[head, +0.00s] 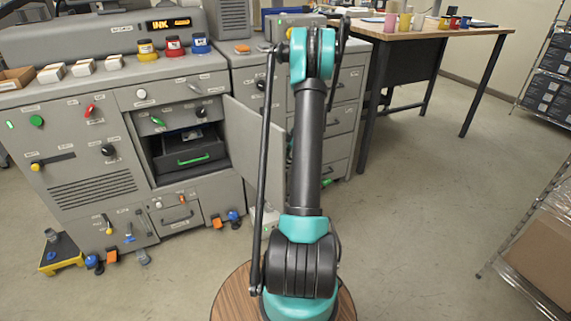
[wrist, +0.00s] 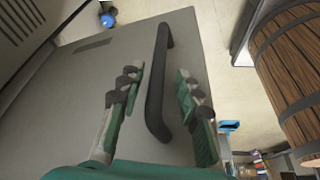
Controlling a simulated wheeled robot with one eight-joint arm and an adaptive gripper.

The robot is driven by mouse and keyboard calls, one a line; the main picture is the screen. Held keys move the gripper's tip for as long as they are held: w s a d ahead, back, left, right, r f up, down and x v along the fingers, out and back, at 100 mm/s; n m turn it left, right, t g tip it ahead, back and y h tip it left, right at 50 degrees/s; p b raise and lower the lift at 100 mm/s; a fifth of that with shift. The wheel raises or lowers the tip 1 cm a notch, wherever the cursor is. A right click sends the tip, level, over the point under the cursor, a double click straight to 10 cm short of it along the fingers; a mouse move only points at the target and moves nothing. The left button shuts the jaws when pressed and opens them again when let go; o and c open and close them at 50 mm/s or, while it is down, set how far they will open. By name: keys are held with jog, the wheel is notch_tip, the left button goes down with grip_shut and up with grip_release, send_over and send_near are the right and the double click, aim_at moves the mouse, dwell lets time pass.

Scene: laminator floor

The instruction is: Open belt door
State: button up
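A grey door (head: 253,150) on the grey machine stands swung out to the right of an open compartment (head: 187,150) in the head view. Its label is not legible. In the wrist view a flat grey door panel (wrist: 80,85) fills much of the picture, with a long dark bar handle (wrist: 158,85) on it. My gripper (wrist: 155,95) is open, with one finger on each side of the handle and a gap on both sides. Whether the fingers reach past the bar in depth is hard to tell. My arm hides the gripper in the head view.
Inside the compartment is a dark drawer with a green handle (head: 193,160). Ink jars (head: 173,46) and small boxes (head: 83,67) stand on the machine top. A wood-topped table (head: 425,32) is behind right, and a wire shelf (head: 540,235) is at right. Floor between is clear.

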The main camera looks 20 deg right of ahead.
jog(key=v, duration=1.2)
jog(key=shift+d, duration=0.1)
